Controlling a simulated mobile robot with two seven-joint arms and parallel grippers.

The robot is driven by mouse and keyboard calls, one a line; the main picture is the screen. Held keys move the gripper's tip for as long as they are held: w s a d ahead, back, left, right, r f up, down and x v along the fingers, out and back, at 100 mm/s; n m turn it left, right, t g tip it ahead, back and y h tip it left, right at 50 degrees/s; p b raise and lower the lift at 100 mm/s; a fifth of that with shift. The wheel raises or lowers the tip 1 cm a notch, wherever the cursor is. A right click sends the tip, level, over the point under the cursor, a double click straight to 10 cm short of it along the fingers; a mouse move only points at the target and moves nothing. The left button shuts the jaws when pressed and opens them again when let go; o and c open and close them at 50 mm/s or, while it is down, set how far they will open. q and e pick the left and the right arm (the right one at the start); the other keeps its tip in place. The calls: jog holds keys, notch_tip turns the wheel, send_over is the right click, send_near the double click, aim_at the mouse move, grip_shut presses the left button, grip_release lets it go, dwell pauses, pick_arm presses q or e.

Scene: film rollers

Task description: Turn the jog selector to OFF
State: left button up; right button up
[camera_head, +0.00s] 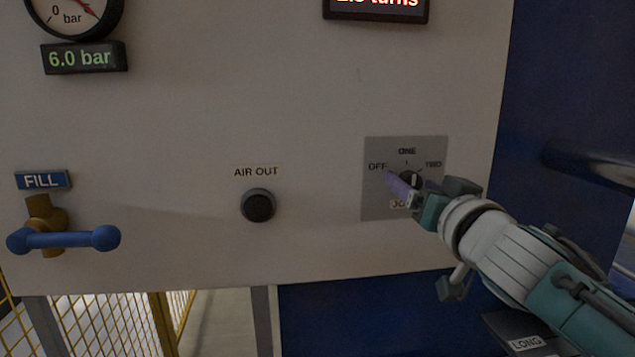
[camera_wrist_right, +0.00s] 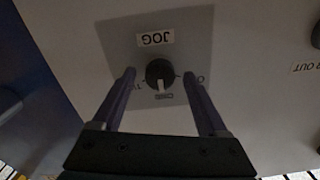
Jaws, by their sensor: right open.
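The jog selector is a round black knob (camera_head: 413,179) on a grey plate (camera_head: 376,207) at the right of the panel. The plate is marked OFF at left, ONE at top and TWO at right, with a JOG label below. In the right wrist view, upside down, the white mark on the knob (camera_wrist_right: 159,74) points at ONE. My right gripper (camera_head: 409,180) is open, with one purple finger on each side of the knob; gaps show in the wrist view. How deep the fingers reach is hard to tell. My left gripper is not in view.
A black AIR OUT button (camera_head: 258,205) sits left of the plate. A blue-handled FILL valve (camera_head: 64,239) and a pressure gauge (camera_head: 73,14) are at far left. A display (camera_head: 376,8) is above. The panel around the plate is bare.

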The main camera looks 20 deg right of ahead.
jog(key=shift+w, duration=0.1)
grip_shut()
dwell(0.6)
